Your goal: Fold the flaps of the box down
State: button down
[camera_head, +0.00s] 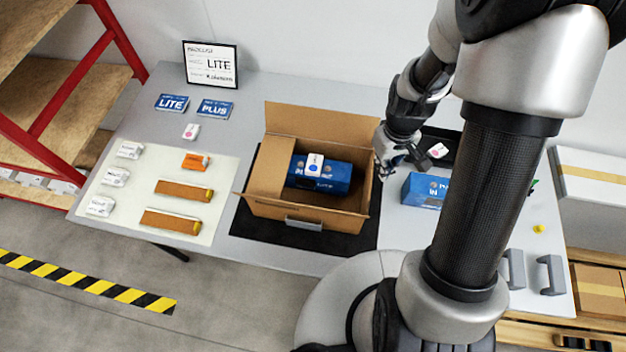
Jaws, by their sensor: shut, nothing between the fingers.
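The cardboard box (278,212) stands open on a black mat (250,236) in the middle of the table. Its back flap (315,121) stands up. The right flap is partly hidden by my gripper. The front side has a grey handle-like piece (303,224). A blue box-shaped device (333,178) with a white card (314,165) on top lies inside. My gripper (382,172) is shut and empty, at the box's right side near the right rim; I cannot tell whether it touches the flap.
A pale mat (150,220) at left holds white packs and several orange-brown parts. Another blue box (418,190) is right of my gripper. Grey handles (550,275) lie at the right edge. My arm hides part of the right side.

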jog(key=w+a+f+b, duration=0.2)
jog(key=a+f+b, duration=0.2)
jog(key=a, duration=0.5)
jog(key=shift+w+f, duration=0.25)
jog(key=shift+w, duration=0.05)
dwell(0.6)
jog(key=shift+f+b, duration=0.3)
jog(key=shift+f, duration=0.2)
dwell(0.6)
jog(key=shift+r, duration=0.1)
notch_tip(320, 180, up, 7)
jog(key=p, duration=0.5)
jog(key=shift+r+p, duration=0.2)
jog(key=shift+p, duration=0.15)
